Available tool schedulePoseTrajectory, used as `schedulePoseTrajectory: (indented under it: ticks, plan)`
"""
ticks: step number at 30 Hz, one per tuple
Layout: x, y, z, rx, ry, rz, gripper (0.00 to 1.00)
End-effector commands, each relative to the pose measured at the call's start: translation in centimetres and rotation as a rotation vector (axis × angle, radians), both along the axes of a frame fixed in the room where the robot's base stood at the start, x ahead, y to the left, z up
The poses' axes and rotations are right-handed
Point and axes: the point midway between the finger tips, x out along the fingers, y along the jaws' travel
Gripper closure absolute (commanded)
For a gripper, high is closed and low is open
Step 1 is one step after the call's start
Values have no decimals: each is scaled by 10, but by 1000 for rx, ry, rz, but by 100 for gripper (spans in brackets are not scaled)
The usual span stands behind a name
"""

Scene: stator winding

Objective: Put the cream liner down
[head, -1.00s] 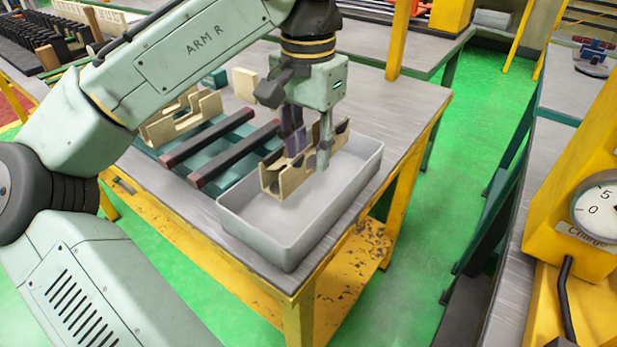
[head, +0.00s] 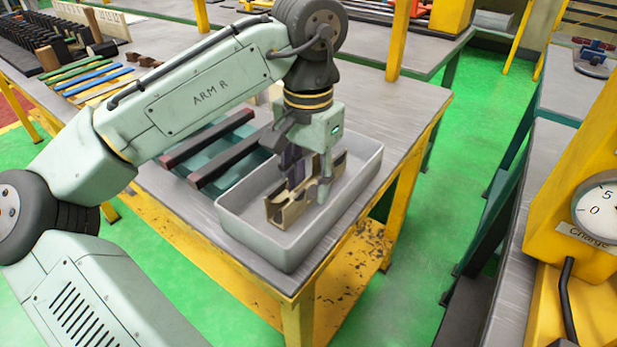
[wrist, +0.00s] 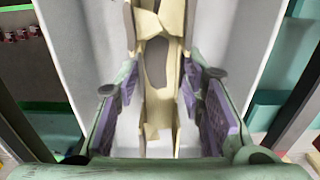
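The cream liner (head: 288,210) is a notched, trough-like piece inside the grey tray (head: 233,228). It looks upright and low in the tray, seemingly on its floor. My gripper (head: 307,180) points down over it with one finger on each side. In the wrist view the liner (wrist: 158,105) runs lengthwise between the purple pads of my gripper (wrist: 162,85). Strips of tray floor show between the pads and the liner, so my gripper looks open around it. The far ends of the pads are close to the liner's sides.
Two dark bars with red ends (head: 228,150) lie left of the tray on the grey table (head: 215,212). The tray's walls stand close around my gripper. Coloured strips (head: 85,78) and dark blocks are at the back left. The table's right part is clear.

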Motion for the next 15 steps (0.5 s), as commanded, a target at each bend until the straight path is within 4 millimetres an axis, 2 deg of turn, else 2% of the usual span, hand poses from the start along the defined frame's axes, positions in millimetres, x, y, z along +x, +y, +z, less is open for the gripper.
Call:
schedulePoseTrajectory:
  ticks: [5, 15]
  plan:
    - [0, 0, 0, 0, 0, 0, 50]
    - [0, 0, 3, 2, -1, 0, 50]
